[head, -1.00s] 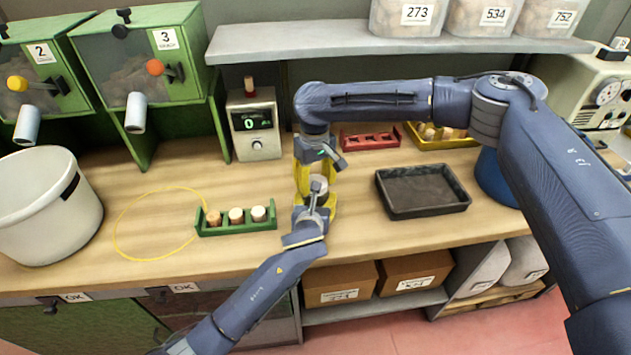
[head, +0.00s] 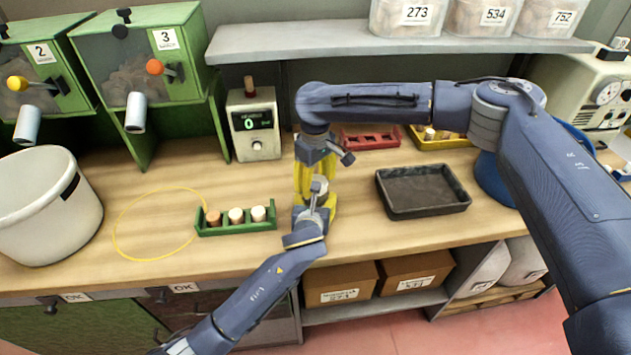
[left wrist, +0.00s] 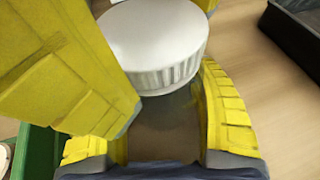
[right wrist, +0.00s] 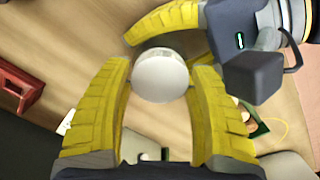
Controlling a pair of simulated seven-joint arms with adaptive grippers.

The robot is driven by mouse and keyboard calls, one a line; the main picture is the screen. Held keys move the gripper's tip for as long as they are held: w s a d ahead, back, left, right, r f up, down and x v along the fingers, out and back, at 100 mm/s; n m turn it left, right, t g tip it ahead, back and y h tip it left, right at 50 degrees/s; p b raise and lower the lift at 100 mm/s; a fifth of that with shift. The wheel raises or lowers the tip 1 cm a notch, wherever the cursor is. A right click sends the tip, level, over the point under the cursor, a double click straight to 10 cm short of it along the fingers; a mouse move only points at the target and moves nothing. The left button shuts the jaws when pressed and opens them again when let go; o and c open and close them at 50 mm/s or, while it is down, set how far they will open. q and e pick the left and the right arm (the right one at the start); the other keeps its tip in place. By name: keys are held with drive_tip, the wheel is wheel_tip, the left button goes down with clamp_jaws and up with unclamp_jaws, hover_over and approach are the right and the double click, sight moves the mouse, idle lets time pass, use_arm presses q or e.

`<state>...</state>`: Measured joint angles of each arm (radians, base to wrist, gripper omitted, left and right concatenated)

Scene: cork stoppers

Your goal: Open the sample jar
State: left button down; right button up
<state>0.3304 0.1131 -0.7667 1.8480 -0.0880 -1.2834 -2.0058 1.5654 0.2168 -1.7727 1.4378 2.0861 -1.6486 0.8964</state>
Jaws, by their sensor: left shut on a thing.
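The sample jar shows in the left wrist view as a clear body (left wrist: 165,120) under a ribbed white lid (left wrist: 155,45). My left gripper (left wrist: 165,105) is shut on the jar body from the side. The lid also shows in the head view (head: 321,184) and, from above, in the right wrist view (right wrist: 160,76). My right gripper (right wrist: 162,72) comes down over the jar, its yellow fingers on either side of the lid. They look open, with narrow gaps to it. The jar is held above the table, and its lid is on. In the head view the yellow fingers partly hide it.
A green rack (head: 236,227) with several corks stands left of the jar, near a yellow loop (head: 118,222). A dark tray (head: 425,211) lies to the right. A red rack (head: 370,140) and a yellow tray (head: 452,143) are behind.

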drive_tip(key=shift+o, duration=1.1)
drive_tip(key=shift+r, duration=0.1)
drive_tip(key=shift+o, duration=0.4)
drive_tip(key=shift+r, duration=2.2)
drive_tip(key=shift+t+h, duration=0.3)
drive_tip(key=shift+h, duration=0.1)
drive_tip(key=r, duration=0.2)
drive_tip(key=w+r, duration=0.1)
drive_tip(key=shift+w+d+r, duration=0.1)
drive_tip(key=shift+d+r, duration=0.25)
drive_tip(key=shift+r, duration=0.05)
drive_tip(key=shift+r+m, duration=0.2)
drive_tip(key=shift+m, duration=0.3)
drive_tip(key=shift+s+m, duration=0.2)
drive_tip(key=shift+m, duration=0.2)
drive_tip(key=shift+s+a+f+m+y, duration=0.3)
drive_tip(key=shift+s+f+m, duration=0.1)
drive_tip(key=shift+f+m, duration=0.2)
drive_tip(key=shift+f, duration=3.8)
